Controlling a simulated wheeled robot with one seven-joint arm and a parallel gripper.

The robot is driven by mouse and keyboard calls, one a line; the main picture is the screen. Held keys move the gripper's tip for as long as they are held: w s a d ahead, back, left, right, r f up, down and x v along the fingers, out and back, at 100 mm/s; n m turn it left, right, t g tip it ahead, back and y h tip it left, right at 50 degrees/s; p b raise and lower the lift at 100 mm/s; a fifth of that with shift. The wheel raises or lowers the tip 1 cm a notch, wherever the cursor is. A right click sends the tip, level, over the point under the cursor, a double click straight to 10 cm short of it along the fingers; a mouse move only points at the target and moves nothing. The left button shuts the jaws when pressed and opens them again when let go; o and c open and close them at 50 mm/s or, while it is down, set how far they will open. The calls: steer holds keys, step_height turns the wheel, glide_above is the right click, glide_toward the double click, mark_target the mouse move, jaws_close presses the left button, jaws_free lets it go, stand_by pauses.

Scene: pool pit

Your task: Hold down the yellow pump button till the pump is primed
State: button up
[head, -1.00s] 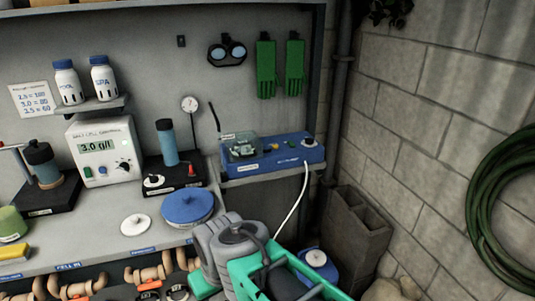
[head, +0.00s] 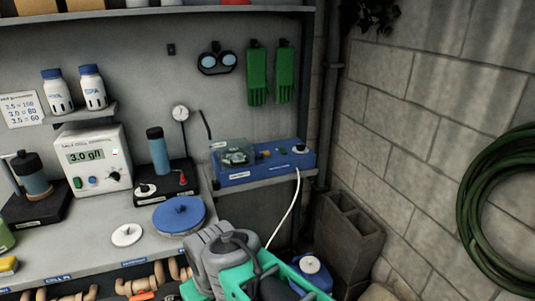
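The pump unit is a long blue box (head: 240,177) on a small grey shelf to the right of the bench. A clear cover on its left part shows green workings inside. The yellow button (head: 266,153) sits on its top, just right of the clear cover, and looks small and uncovered. A round white-and-dark knob (head: 299,148) is at the right end. A white tube (head: 291,212) runs down from that end. Grey and green parts of my arm show at the bottom middle, below the pump and apart from it. My gripper's fingers are not visible.
A blue lid (head: 179,213), a white disc (head: 127,235) and a meter reading 3.0 g/l (head: 100,158) are on the bench. A blue jug (head: 312,270) and concrete blocks (head: 347,240) stand below right. Green gloves (head: 257,77) hang above the pump.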

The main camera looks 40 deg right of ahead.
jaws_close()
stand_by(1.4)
